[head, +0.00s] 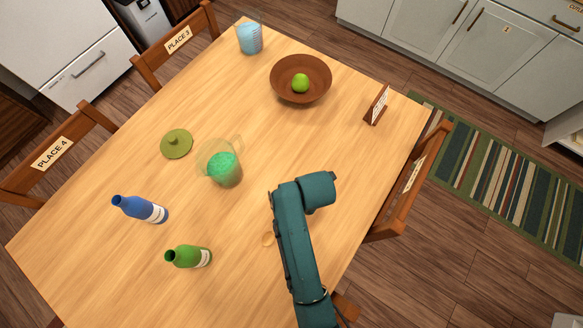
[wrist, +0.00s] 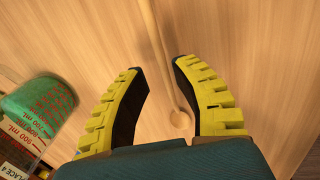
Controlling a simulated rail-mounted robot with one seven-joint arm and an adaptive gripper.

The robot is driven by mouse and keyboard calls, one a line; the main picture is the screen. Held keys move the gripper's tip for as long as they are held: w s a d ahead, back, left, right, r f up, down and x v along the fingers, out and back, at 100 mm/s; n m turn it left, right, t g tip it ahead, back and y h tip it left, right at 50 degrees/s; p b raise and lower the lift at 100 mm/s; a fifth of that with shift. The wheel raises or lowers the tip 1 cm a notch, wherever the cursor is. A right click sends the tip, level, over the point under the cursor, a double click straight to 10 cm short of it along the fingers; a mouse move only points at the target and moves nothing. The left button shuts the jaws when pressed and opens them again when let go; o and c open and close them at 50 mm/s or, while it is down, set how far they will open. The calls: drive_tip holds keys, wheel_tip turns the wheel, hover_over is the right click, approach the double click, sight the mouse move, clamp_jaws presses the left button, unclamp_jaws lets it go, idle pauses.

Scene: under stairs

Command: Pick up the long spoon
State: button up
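The long spoon (wrist: 163,62) is pale wood, close to the table's colour. In the wrist view its thin handle runs from the top edge down between my fingers to a small round end (wrist: 180,119). My gripper (wrist: 160,67) is open, with its yellow-and-black fingers apart on either side of the spoon. The right finger is nearer to it; I cannot tell whether they touch. In the head view only a rounded part of the spoon (head: 268,239) shows at the left of my teal arm. The arm hides the rest of the spoon and my fingers there.
A measuring jug with green contents (head: 224,168) stands left of my arm; it also shows in the wrist view (wrist: 35,115). A green bottle (head: 188,257), blue bottle (head: 140,209), green lid (head: 176,144), brown bowl (head: 301,92) and sign (head: 377,105) are farther off.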

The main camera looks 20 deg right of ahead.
drive_tip(key=f, duration=0.2)
drive_tip(key=w+f+b, duration=0.1)
drive_tip(key=f, duration=0.2)
drive_tip(key=shift+w+f, duration=0.1)
drive_tip(key=shift+f, duration=0.1)
clamp_jaws()
